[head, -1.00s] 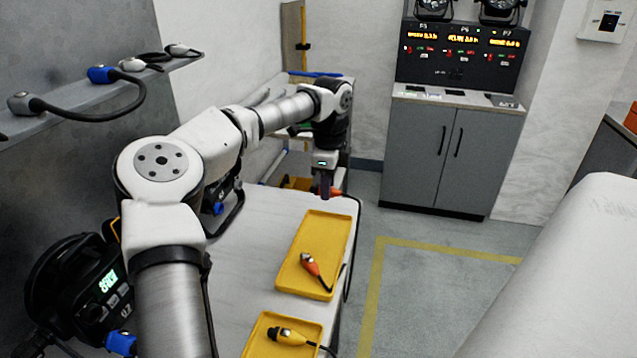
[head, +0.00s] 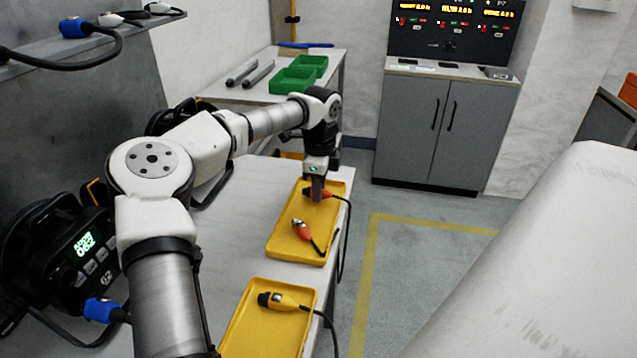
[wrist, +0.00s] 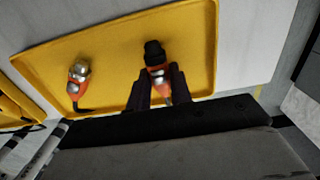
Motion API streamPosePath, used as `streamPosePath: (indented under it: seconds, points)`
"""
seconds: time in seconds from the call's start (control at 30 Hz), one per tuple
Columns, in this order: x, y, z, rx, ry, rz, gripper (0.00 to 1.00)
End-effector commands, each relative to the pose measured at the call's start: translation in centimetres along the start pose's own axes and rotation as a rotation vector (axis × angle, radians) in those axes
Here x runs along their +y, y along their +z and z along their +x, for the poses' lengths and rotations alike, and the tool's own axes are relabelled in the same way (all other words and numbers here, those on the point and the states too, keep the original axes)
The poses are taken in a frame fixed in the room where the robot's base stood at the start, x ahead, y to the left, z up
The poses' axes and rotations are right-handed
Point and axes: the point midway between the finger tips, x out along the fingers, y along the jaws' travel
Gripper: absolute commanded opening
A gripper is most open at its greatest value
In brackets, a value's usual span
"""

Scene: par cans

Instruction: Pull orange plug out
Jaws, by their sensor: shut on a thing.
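A second yellow tray (head: 240,325) in front holds a yellow plug (head: 284,301). Black units with blue plugs (head: 104,309) stand at the left. Green bins (head: 297,75) are on the back table. Floor to the right is open.

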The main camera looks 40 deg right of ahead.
Motion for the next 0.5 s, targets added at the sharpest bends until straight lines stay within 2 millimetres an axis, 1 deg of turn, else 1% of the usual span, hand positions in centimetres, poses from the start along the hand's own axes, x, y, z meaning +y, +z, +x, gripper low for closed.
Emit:
streamPosePath:
  seconds: [0.1, 0.4, 0.43, 0.5]
  points:
    - [0.00, -0.01, 0.49, 0.000, 0.000, 0.000, 0.00]
    - [0.00, -0.01, 0.54, 0.000, 0.000, 0.000, 0.00]
    - [0.00, -0.01, 0.54, 0.000, 0.000, 0.000, 0.22]
    - [0.00, -0.01, 0.54, 0.000, 0.000, 0.000, 0.31]
